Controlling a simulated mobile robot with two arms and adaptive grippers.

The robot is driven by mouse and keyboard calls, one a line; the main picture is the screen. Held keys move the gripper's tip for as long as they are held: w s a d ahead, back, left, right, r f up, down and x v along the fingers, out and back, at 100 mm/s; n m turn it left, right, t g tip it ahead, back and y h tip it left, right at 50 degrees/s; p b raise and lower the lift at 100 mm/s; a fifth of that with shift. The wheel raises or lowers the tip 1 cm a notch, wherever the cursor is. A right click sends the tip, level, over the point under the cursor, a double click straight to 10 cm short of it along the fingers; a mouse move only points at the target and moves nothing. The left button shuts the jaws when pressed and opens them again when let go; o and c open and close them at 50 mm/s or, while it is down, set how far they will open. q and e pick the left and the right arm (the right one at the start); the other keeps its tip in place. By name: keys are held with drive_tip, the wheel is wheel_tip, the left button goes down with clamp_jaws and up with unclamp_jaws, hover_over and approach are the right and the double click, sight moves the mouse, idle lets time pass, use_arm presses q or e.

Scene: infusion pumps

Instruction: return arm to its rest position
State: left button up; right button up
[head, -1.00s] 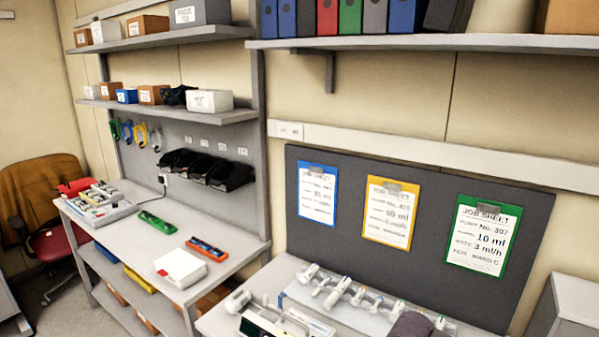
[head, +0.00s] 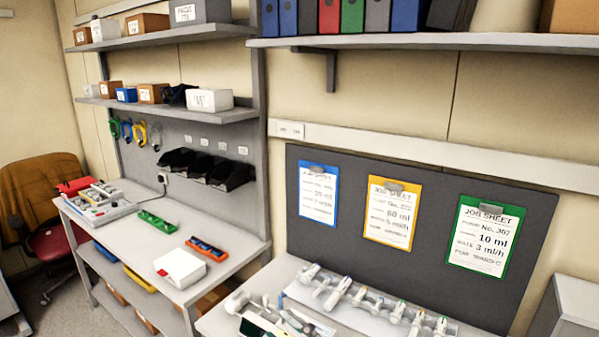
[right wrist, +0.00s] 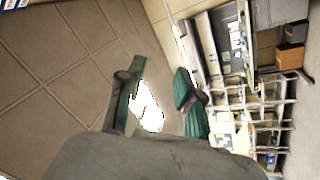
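My right gripper (right wrist: 158,88) shows in the right wrist view, with its two green-padded fingers apart. I see nothing held between them, only a bright white patch that I cannot make out. Neither gripper nor arm shows in the head view now. A row of white and grey pump-like devices (head: 358,298) stands on the bench at the bottom centre of the head view. My left gripper is not in view.
A dark board (head: 430,212) with blue, yellow and green job sheets hangs behind the bench. A side table (head: 128,230) at left holds trays and a white box (head: 180,268). A long shelf (head: 420,42) runs above. A grey cabinet (head: 570,310) stands at right.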

drive_tip(key=w+d+f+m+t+h, duration=0.2)
drive_tip(key=d+m+t+h, duration=0.1)
drive_tip(key=d+m+h, duration=0.3)
drive_tip(key=w+d+f+m+t+h, duration=0.1)
drive_tip(key=d+f+m+t+h, duration=0.15)
drive_tip(key=d+m+h, duration=0.4)
drive_tip(key=s+d+f+m+g+h, duration=0.45)
drive_tip(key=d+f, duration=0.25)
drive_tip(key=f, duration=0.2)
drive_tip(key=s+d+f+m+g, duration=0.1)
drive_tip(key=s+d+f+g, duration=0.1)
drive_tip(key=s+f+g, duration=0.55)
drive_tip(key=s+d+f+g, duration=0.1)
drive_tip(key=s+f+g, duration=0.3)
drive_tip(key=s, duration=0.7)
wheel_tip(320, 180, down, 32)
drive_tip(key=s+b, duration=0.1)
drive_tip(key=b, duration=0.6)
drive_tip(key=s+d+f+g+b, duration=0.1)
drive_tip(key=s+f+b, duration=0.1)
drive_tip(key=s+f, duration=0.7)
drive_tip(key=s+d+f+b, duration=0.2)
drive_tip(key=s+f, duration=0.6)
drive_tip(key=f, duration=0.6)
drive_tip(key=shift+s+f+g+b, duration=0.35)
drive_tip(key=shift+s+f+b, duration=0.05)
drive_tip(key=shift+b, duration=0.35)
